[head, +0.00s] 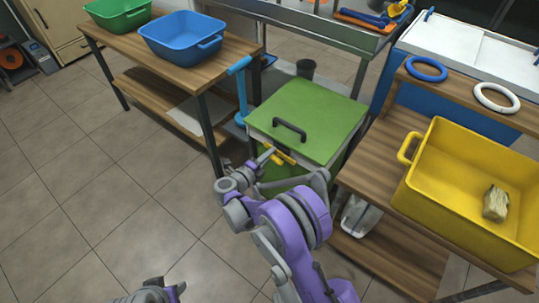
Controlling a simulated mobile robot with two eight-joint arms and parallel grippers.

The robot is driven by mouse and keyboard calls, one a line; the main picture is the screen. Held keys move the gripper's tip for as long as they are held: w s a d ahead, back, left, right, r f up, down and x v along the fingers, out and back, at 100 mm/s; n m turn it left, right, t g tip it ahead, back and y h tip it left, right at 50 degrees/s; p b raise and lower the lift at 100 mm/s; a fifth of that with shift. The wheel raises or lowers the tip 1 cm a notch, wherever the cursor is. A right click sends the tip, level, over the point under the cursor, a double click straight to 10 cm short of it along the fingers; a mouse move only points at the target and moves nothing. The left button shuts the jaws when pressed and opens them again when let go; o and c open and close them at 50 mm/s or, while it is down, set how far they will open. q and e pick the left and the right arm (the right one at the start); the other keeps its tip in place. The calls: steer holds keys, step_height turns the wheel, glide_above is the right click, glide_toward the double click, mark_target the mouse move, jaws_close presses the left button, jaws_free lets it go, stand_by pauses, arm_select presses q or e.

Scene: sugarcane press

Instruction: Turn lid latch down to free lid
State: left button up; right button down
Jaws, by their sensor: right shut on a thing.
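The green lid (322,118) lies closed and flat on the box between the two wooden tables, with a dark handle (289,131) on top. The yellow lid latch (284,157) is at the lid's front edge, partly hidden by my gripper. My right gripper (266,157) reaches up to the front edge of the box and is shut on the latch. The latch's exact angle is hard to tell at this size. My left gripper (160,291) shows only in part at the bottom edge, low over the floor and away from the box; its fingers are not clear.
A blue crank arm (240,92) stands left of the box, close to the left table (120,47) with its blue bin (180,38) and green bin (115,14). At right, a yellow bin (415,190) holds a pale cane piece (496,203). The floor at left is clear.

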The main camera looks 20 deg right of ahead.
steer(key=shift+f+n, duration=0.15)
steer(key=shift+n, duration=0.35)
steer(key=c, duration=1)
jaws_free()
steer(key=shift+a, duration=0.1)
steer(key=p+v, duration=0.1)
steer(key=v, duration=0.9)
steer(key=shift+a+p, duration=0.35)
steer(key=shift+p, duration=0.05)
steer(key=shift+s, duration=0.15)
